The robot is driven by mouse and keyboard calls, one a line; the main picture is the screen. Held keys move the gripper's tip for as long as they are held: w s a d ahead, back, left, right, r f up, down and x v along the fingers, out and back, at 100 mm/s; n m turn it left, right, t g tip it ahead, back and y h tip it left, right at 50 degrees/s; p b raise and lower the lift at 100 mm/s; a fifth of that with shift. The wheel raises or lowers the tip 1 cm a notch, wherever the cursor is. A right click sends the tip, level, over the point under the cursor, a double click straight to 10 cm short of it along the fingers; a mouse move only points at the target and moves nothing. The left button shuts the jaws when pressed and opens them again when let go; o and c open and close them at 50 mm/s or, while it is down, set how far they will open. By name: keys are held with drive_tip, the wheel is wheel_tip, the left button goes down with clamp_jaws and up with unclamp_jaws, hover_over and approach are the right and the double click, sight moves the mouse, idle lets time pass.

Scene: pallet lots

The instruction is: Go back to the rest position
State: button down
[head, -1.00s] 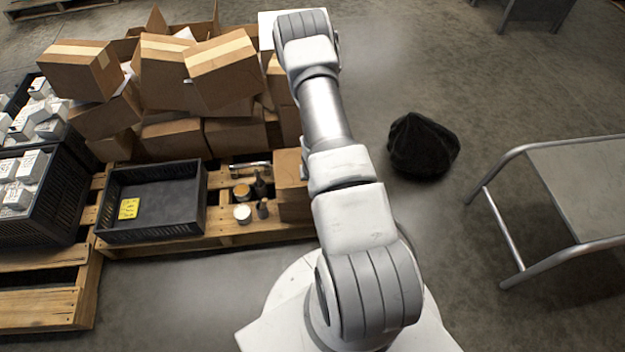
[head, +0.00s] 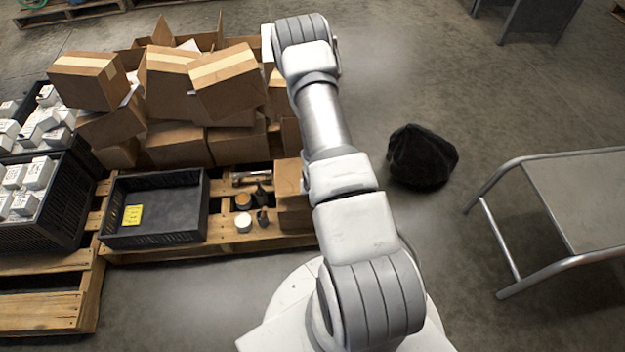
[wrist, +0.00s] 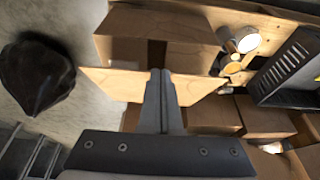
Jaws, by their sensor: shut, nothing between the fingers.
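My gripper (wrist: 159,77) shows in the wrist view with its two fingers together, shut and empty. Its fingertips are in front of an open cardboard box (wrist: 185,33) with a flap spread out; I cannot tell whether they touch it. In the head view my arm reaches up and away over the right end of the pallet, and the gripper itself is hidden behind the arm.
A black tray (head: 207,213) with a yellow label and several small items stand on the pallet (head: 265,241). Cardboard boxes (head: 225,77) are heaped behind. A black bag (head: 421,157) lies on open floor to the right, near a metal-framed table (head: 585,195).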

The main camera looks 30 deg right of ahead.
drive_tip(key=s, duration=0.1)
drive_tip(key=s+a, duration=0.1)
drive_tip(key=s, duration=0.1)
drive_tip(key=shift+s+a+f+p, duration=0.1)
drive_tip(key=shift+s+a+p, duration=0.15)
drive_tip(key=shift+a+p, duration=0.1)
